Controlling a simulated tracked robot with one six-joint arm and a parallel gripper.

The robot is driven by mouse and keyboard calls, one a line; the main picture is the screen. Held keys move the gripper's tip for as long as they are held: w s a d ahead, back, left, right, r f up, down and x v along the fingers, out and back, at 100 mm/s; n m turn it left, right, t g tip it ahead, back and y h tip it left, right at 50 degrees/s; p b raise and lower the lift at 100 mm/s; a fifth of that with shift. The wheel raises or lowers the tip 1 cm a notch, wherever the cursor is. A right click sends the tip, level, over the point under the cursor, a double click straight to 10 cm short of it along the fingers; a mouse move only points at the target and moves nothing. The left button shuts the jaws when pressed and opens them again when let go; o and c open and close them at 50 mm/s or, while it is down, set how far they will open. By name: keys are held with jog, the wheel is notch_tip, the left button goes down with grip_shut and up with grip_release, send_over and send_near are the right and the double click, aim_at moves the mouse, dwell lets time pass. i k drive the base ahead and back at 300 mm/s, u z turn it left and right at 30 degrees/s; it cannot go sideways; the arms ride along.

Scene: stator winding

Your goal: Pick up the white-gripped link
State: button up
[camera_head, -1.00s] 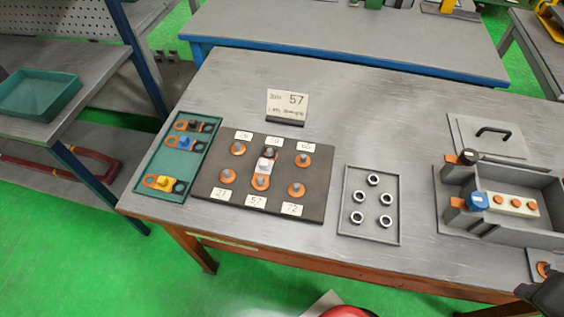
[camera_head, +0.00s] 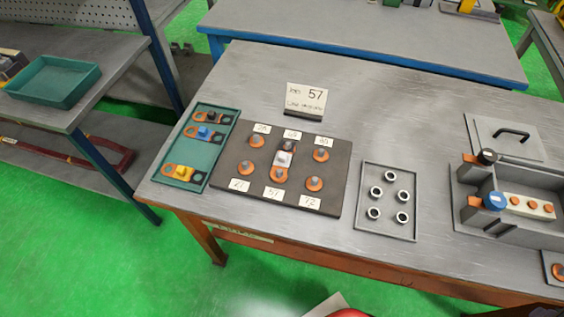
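The white-gripped link (camera_head: 283,159) lies on the dark board (camera_head: 232,182) in the middle of the table. Its white grip stands up between a dark end at the upper middle stud and an orange end at the lower middle stud, by the label "57" (camera_head: 273,194). Three more links lie in the green tray (camera_head: 198,164) left of the board: a black-gripped one (camera_head: 210,117), a blue-gripped one (camera_head: 204,133) and a yellow-gripped one (camera_head: 184,173). My gripper's fingers do not show; only a small dark bit is at the bottom right edge.
A grey open box (camera_head: 475,217) with orange terminals and a handled lid (camera_head: 497,147) are farther right. Bare table lies between.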

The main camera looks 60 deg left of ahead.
aim_at(283, 159)
jog(key=u, duration=0.05)
jog(key=k, duration=1.65)
jog(key=u, duration=2.4)
jog(key=i, duration=0.9)
jog(key=z, duration=0.05)
